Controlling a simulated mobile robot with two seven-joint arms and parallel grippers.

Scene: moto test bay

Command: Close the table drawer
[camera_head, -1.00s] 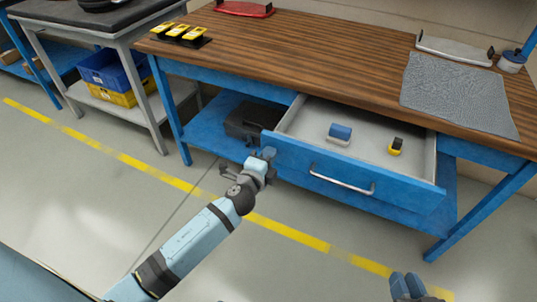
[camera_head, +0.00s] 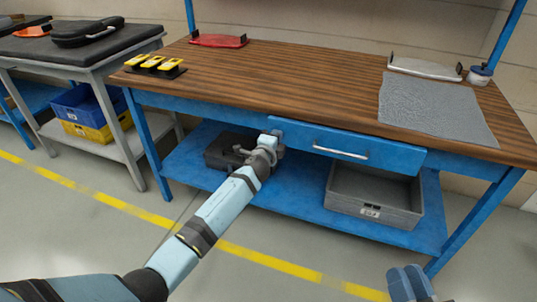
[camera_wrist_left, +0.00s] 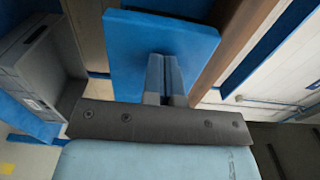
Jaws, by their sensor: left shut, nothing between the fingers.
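The table drawer has a blue front (camera_head: 395,154) with a metal handle (camera_head: 341,153). The front sits just under the edge of the wooden tabletop, and none of the inside shows; I cannot tell whether a small gap remains. My left gripper (camera_head: 270,140) is shut and empty at the left end of the drawer front. In the left wrist view its fingertips (camera_wrist_left: 165,60) are against or very close to the blue drawer front (camera_wrist_left: 200,42). My right gripper (camera_head: 407,272) is at the bottom right, well away from the drawer, with its fingers together.
The workbench (camera_head: 300,75) carries yellow tools (camera_head: 155,63), a red tray (camera_head: 217,40) and a grey mat (camera_head: 430,108). On its lower shelf are a dark case (camera_head: 222,152) and a grey bin (camera_head: 375,198). The floor in front is clear.

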